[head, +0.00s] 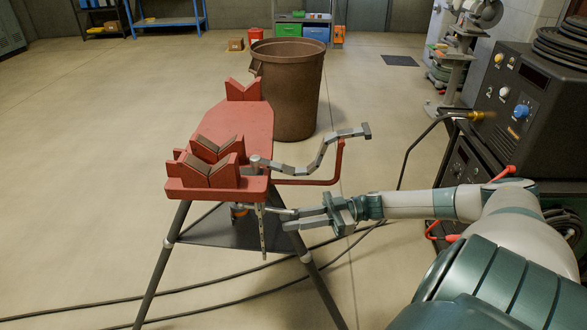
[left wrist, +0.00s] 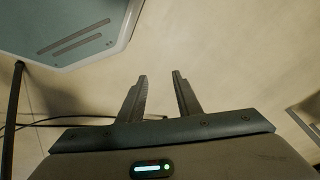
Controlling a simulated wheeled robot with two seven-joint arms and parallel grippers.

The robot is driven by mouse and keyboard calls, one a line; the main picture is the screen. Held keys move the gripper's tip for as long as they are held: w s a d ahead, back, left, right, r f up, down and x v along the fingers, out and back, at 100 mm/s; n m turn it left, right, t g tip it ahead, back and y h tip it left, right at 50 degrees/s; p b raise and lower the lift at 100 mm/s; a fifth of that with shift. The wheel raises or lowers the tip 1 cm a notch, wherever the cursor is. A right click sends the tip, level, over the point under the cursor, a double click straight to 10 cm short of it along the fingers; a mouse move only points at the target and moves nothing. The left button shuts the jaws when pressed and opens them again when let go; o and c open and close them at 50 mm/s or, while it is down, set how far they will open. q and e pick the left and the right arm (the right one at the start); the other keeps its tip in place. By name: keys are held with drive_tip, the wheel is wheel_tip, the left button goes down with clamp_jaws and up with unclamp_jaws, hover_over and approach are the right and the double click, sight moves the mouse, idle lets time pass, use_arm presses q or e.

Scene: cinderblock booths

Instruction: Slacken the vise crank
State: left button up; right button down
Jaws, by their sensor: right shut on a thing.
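The red vise (head: 222,183) stands on a tripod with dark legs, left of the middle in the head view. It has V-shaped jaws, and a grey jointed chain (head: 322,152) stretches out to the right from its front corner. The vise crank (head: 263,232) is a thin grey upright bar below the front right corner. My right gripper (head: 286,217) reaches in from the right and is shut on the crank; its fingers partly hide the grip. My left gripper (left wrist: 160,92) shows only in the left wrist view, open and empty above the floor.
A brown bin (head: 296,95) stands behind the vise. A dark welding machine (head: 520,100) stands at the right, with a torch cable (head: 412,150) hanging from it. Black cables (head: 190,290) lie on the floor around the tripod legs. The floor at left is clear.

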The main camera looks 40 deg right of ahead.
drive_tip(key=shift+w+d+f+g+b, duration=0.2)
drive_tip(key=shift+g+b, duration=0.1)
drive_tip(key=shift+b, duration=0.15)
drive_tip(key=n+b, duration=0.1)
drive_tip(key=b, duration=0.1)
drive_tip(key=g+y+b, duration=0.1)
drive_tip(key=shift+w+d+n+g+b, duration=0.3)
drive_tip(key=shift+d+n+b, duration=0.1)
drive_tip(key=b, duration=0.1)
drive_tip(key=g+b, duration=0.1)
drive_tip(key=shift+w+d+n+g+y+b, duration=0.25)
drive_tip(key=shift+n+g+y+b, duration=0.05)
drive_tip(key=shift+n+y+b, duration=0.1)
drive_tip(key=shift+w+d+n+g+b, duration=0.2)
drive_tip(key=shift+n+g+b, duration=0.15)
drive_tip(key=shift+b, duration=0.4)
drive_tip(key=shift+w+r+n+g+y+b, duration=0.15)
drive_tip(key=shift+n+g+y+b, duration=0.15)
drive_tip(key=shift+g+b, duration=0.35)
use_arm(q)
drive_tip(key=w+d+r+t+h, duration=0.5)
drive_tip(key=w+d+r+t, duration=0.5)
drive_tip(key=d+r+t, duration=0.2)
drive_tip(key=shift+w+d+r+m, duration=0.3)
drive_tip(key=shift+r+m, duration=0.1)
drive_tip(key=shift+r, duration=0.05)
use_arm(e)
drive_tip(key=shift+d+r, duration=0.1)
drive_tip(key=c, duration=1.6)
unclamp_jaws()
